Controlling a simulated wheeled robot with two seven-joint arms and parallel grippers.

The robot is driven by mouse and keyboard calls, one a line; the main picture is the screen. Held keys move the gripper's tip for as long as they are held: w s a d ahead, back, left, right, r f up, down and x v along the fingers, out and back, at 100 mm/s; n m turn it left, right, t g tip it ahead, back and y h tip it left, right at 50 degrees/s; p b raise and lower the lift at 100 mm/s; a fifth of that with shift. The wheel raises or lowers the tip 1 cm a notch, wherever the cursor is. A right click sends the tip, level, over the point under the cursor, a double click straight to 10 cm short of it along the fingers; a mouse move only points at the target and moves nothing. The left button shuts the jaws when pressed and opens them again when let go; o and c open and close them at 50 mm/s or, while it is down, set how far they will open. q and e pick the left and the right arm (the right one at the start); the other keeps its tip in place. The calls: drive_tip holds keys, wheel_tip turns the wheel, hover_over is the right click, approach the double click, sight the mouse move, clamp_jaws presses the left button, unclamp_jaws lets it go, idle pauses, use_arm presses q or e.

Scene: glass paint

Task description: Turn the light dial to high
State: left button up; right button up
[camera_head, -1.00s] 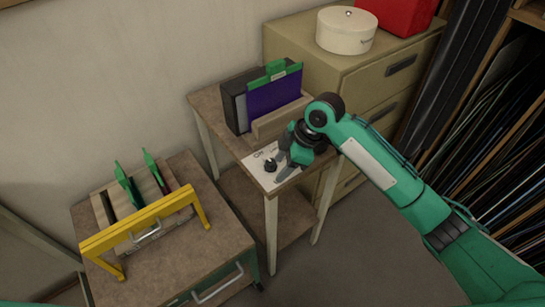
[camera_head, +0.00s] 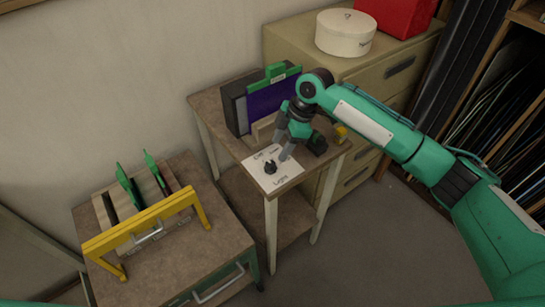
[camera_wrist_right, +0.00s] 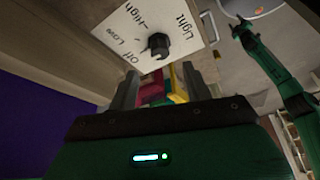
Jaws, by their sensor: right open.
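The light dial (camera_head: 270,167) is a small black knob on a white card (camera_head: 285,179) lettered "Light", near the front corner of the small table. In the right wrist view the dial (camera_wrist_right: 159,45) stands on the card (camera_wrist_right: 118,30) with "Off", "Low" and "High" labels. I cannot make out its pointer clearly. My right gripper (camera_head: 283,152) is open and empty, its fingers just behind the dial, apart from it. In the wrist view its two fingers (camera_wrist_right: 161,82) stand apart. A green arm at the right of the wrist view seems to be my left; its jaws are unclear.
Behind my gripper a black folder box (camera_head: 235,106) holds a purple board (camera_head: 268,97). A yellow piece (camera_head: 342,132) lies at the table's right edge. A lower cabinet (camera_head: 215,247) with a yellow frame (camera_head: 140,222) stands at left. A filing cabinet (camera_head: 390,88) stands behind.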

sight(270, 163)
drive_tip(key=p+x, duration=0.1)
drive_tip(key=x, duration=0.5)
drive_tip(key=shift+a+f, duration=0.15)
drive_tip(key=shift+f, duration=0.2)
drive_tip(key=c, duration=1)
